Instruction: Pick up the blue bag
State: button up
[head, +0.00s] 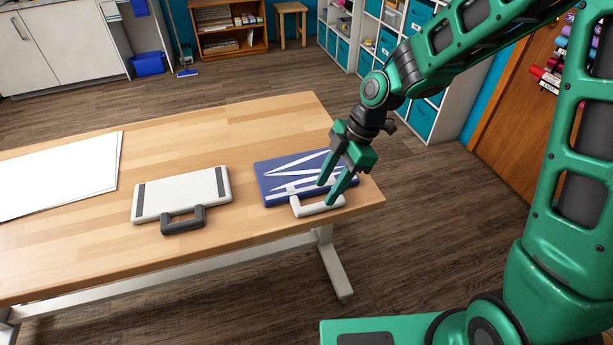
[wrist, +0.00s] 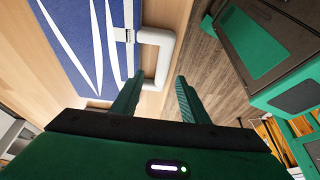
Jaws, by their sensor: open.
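The blue bag (head: 285,177) lies flat near the right end of the wooden table. It has white stripes and a white handle (head: 310,208) on its near side. In the wrist view the blue bag (wrist: 78,35) fills the upper left, with its white handle (wrist: 165,55) beside the fingers. My gripper (head: 334,193) is open and empty, with its green fingers at the handle in the head view. In the wrist view my gripper (wrist: 156,92) has its fingers apart near the handle's end. I cannot tell whether a finger touches the handle.
A white bag (head: 180,193) with dark bands and a dark handle lies to the left on the table (head: 90,245). White sheets (head: 60,175) lie farther left. The table's edge runs close under the handle, with open floor beyond it. Shelves stand at the back.

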aim_at(321, 204)
jog(key=shift+d+x, duration=0.15)
jog(key=shift+x, duration=1)
jog(key=shift+d+x, duration=0.1)
jog(key=shift+x, duration=1.1)
jog(key=shift+s+d+f, duration=0.1)
jog(key=shift+f, duration=0.15)
grip_shut()
